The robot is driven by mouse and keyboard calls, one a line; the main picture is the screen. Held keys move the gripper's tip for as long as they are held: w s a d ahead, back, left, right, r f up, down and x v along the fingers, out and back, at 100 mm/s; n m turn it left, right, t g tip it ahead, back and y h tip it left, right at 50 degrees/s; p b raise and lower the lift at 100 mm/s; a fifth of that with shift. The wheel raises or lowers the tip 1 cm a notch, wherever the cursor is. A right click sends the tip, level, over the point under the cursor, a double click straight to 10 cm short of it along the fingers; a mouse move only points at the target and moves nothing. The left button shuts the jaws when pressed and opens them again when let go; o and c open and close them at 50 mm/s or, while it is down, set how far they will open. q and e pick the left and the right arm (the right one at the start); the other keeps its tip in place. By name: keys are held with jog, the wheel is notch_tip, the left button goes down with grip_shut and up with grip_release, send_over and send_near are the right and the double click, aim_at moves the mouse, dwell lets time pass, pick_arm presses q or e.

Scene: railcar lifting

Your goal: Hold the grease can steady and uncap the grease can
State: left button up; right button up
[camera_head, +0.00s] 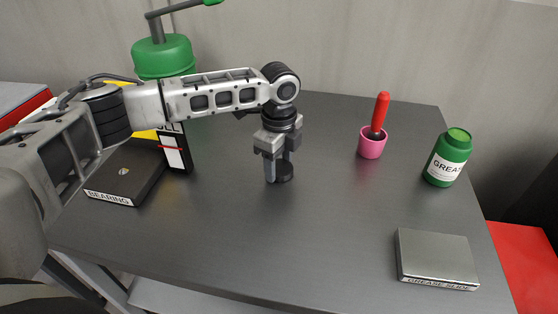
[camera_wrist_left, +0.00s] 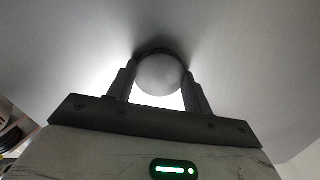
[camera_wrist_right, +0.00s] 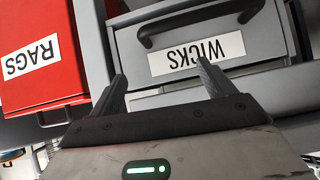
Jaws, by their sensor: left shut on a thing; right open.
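The green grease can (camera_head: 447,158) stands upright at the right of the table, its green cap (camera_head: 458,136) on top and a white label on its side. My left gripper (camera_head: 277,174) points down at the middle of the table, well left of the can. It is shut on a small dark round object (camera_head: 286,171), whose grey round top (camera_wrist_left: 160,74) shows between the fingers in the left wrist view. My right gripper (camera_wrist_right: 163,84) is open and empty, in front of drawers and away from the can; it is out of the head view.
A pink cup (camera_head: 371,146) with a red-handled tool (camera_head: 381,110) stands left of the can. A metal "GREASE" plate (camera_head: 437,257) lies in front. A bearing box (camera_head: 124,176) and green-topped oiler (camera_head: 162,57) are at left. The right wrist view shows a "WICKS" drawer (camera_wrist_right: 260,45) and red "RAGS" drawer (camera_wrist_right: 35,80).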

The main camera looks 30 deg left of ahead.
aim_at(279, 167)
pick_arm(q)
jog(key=shift+f, duration=0.1)
jog(key=o, duration=1.1)
notch_tip(279, 167, up, 12)
jog(key=shift+r+b, duration=0.15)
jog(key=shift+b, duration=0.15)
